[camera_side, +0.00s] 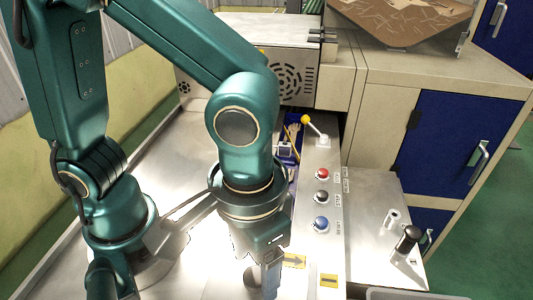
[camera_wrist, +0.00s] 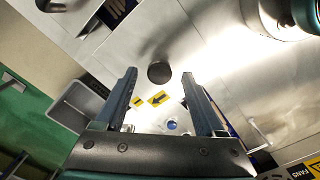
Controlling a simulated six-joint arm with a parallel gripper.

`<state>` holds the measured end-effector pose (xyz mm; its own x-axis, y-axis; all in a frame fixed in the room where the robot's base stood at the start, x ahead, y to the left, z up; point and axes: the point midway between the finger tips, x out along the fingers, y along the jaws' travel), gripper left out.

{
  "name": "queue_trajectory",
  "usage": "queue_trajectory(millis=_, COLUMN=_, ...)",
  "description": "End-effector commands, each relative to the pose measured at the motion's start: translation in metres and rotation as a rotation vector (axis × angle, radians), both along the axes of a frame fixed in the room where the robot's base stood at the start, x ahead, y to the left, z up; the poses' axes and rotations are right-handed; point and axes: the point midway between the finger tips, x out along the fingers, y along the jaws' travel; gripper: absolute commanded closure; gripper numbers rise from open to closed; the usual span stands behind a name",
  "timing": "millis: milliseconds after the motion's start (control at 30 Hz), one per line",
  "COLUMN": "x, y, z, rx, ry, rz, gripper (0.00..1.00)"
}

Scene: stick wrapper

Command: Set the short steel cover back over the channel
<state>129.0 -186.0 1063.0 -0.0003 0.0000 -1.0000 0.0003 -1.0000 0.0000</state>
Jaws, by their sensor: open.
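In the wrist view, a dark round knob (camera_wrist: 159,72) lies between my gripper's (camera_wrist: 159,74) two fingertips, on bright steel along the channel's line. I take this steel to be the short cover, but glare hides its edges. Open stretches of the dark blue channel (camera_wrist: 114,11) show at the upper left and by the right finger. In the side view, the channel (camera_side: 288,150) shows beside my arm, while the knob is hidden. My gripper (camera_side: 271,280) is open and low over the steel bench. I cannot tell whether the cover sits flat or touches the fingers.
Beside the channel stands a panel with red, black and blue buttons (camera_side: 321,224) and a yellow-tipped lever (camera_side: 306,120). Yellow labels (camera_side: 328,280) lie near my gripper. A black upright cylinder (camera_side: 407,239) stands on the right bench, and a grey bin (camera_wrist: 83,101) sits past its edge.

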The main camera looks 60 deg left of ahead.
Motion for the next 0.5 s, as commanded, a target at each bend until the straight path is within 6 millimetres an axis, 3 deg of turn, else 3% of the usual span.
queue_trajectory(millis=300, x=0.001, y=-0.001, z=0.064, rx=-0.005, ry=-0.006, rz=0.000, gripper=0.29)
queue_trajectory(millis=500, x=0.001, y=0.000, z=0.083, rx=-0.001, ry=-0.002, rz=0.000, gripper=0.29)
